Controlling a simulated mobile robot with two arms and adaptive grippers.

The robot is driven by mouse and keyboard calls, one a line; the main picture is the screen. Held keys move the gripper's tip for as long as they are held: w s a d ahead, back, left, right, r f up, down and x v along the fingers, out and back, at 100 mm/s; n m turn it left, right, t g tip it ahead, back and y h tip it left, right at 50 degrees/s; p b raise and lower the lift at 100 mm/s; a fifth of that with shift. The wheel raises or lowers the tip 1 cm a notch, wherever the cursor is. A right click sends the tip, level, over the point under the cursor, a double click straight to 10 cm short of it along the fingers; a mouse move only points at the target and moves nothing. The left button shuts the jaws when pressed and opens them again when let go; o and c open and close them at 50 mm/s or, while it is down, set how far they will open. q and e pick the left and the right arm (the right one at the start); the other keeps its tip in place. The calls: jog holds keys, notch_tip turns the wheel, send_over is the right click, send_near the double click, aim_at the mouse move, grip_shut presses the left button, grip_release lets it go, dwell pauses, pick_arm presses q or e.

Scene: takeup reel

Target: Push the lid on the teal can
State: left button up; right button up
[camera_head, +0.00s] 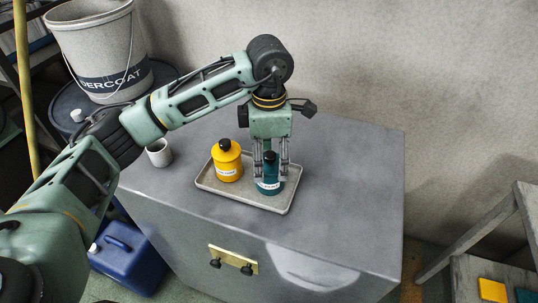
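The teal can (268,187) stands upright on the tray (213,188), toward its right side, with a pale label on its front. A dark lid (269,158) shows at its top; I cannot tell whether it is fully seated. My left gripper (271,176) points straight down over the can from above. Its two fingers are apart, one on each side of the lid, with their tips near the can's shoulder. A gap shows between the fingers and the lid. The fingers hide part of the can's upper edges. My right gripper is not in view.
A yellow can (227,164) with a dark top stands left of the teal can on the tray. A white cup (159,153) stands further left on the grey cabinet top (345,180), clear at right. A bucket (102,50) on a drum and a blue jug (127,258) stand at left.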

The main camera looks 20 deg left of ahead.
pick_arm(q)
jog(key=shift+r, duration=0.15)
dwell(0.4)
jog(key=shift+r, duration=0.15)
jog(key=shift+r+p, duration=1.2)
jog(key=shift+r, duration=1.1)
jog(key=shift+r, duration=0.1)
notch_tip(320, 180, up, 12)
jog(key=shift+f, duration=0.1)
